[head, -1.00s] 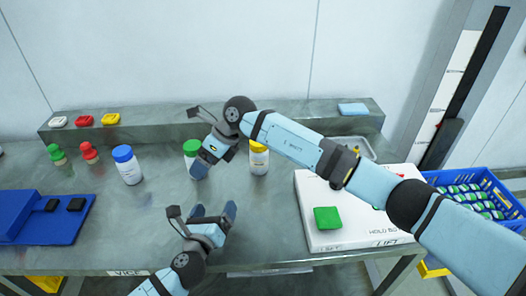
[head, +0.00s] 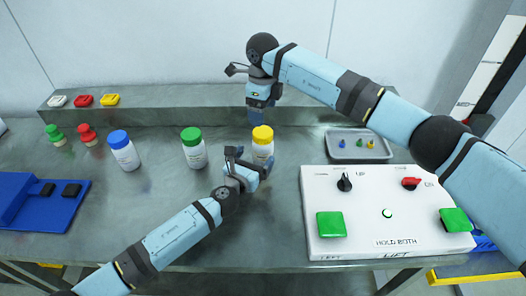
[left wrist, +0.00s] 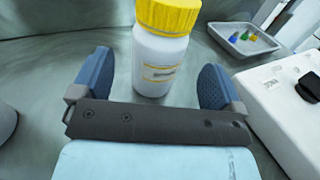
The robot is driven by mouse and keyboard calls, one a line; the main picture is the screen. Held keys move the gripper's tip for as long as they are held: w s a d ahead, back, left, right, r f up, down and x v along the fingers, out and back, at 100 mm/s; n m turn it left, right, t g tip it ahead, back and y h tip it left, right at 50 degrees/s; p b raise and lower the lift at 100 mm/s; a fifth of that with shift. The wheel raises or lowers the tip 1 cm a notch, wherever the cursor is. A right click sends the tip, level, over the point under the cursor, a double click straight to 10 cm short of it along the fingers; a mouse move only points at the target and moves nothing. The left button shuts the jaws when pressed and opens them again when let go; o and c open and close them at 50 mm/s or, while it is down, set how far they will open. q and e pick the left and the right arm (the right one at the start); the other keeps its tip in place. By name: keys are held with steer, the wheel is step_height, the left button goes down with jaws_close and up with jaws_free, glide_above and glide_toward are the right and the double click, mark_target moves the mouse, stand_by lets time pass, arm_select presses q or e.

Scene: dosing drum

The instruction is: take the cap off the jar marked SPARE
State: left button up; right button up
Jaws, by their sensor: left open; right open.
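Three white jars stand upright on the bench, with a blue cap (head: 118,139), a green cap (head: 191,134) and a yellow cap (head: 262,134). I cannot read their labels, so I cannot tell which is marked SPARE. My left gripper (head: 250,163) is open, low at the yellow-capped jar (head: 262,152). In the left wrist view that jar (left wrist: 160,62) stands upright between the two spread fingers, with gaps on both sides and its cap on. My right gripper (head: 261,117) is open and empty, pointing down above and behind the yellow-capped jar.
A white control box (head: 383,225) with green buttons stands to the right, and a grey tray (head: 345,155) with small coloured pieces behind it. A raised ledge (head: 190,117) runs along the back. A blue tray (head: 40,225) lies at the left.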

mark_target(258, 151)
arm_select(q)
steer(key=shift+x, duration=2.55)
